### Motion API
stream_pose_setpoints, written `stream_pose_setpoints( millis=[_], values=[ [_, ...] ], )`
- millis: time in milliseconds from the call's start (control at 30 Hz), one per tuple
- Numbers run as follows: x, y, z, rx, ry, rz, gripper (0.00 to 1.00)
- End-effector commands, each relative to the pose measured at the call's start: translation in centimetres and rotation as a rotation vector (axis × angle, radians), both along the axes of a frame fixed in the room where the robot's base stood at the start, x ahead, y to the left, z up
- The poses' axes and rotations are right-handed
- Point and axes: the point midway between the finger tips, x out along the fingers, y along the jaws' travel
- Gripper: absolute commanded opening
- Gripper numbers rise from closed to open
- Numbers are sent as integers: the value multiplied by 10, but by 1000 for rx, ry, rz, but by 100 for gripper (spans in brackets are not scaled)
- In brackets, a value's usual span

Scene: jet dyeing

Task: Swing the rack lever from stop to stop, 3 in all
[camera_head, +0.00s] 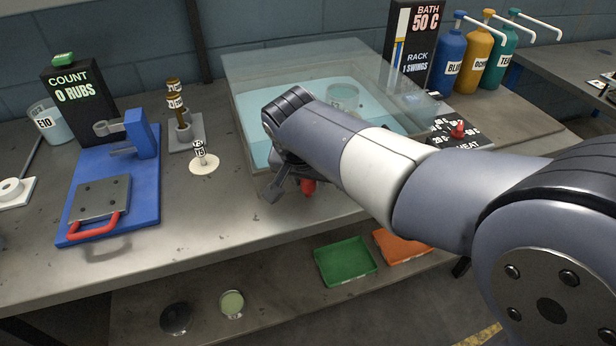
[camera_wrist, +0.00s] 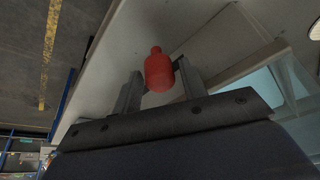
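The rack lever's red knob (camera_wrist: 159,72) stands between the two fingers of my gripper (camera_wrist: 160,85) in the wrist view. The fingers are apart, one on each side of the knob, with a narrow gap showing on the right. I cannot tell whether the left finger touches it. In the head view the red knob (camera_head: 308,187) shows at the front of the clear bath tank (camera_head: 262,150), beside my gripper (camera_head: 287,182). My arm hides much of the tank front and the lever's shaft. The display (camera_head: 411,50) reads BATH 50 C and RACK 1 SWINGS.
A heat panel with a red knob (camera_head: 458,130) is right of the tank. A blue rubbing device (camera_head: 120,185) and a white disc (camera_head: 204,165) are to the left. Green (camera_head: 345,262) and orange (camera_head: 400,244) trays lie on the lower shelf. Pump bottles (camera_head: 452,58) stand behind.

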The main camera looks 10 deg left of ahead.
Motion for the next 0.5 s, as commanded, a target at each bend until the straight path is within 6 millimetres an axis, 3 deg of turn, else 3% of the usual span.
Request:
stream_pose_setpoints(
  millis=[500],
  values=[
    [0,0,0,1,0,0,0]
  ],
)
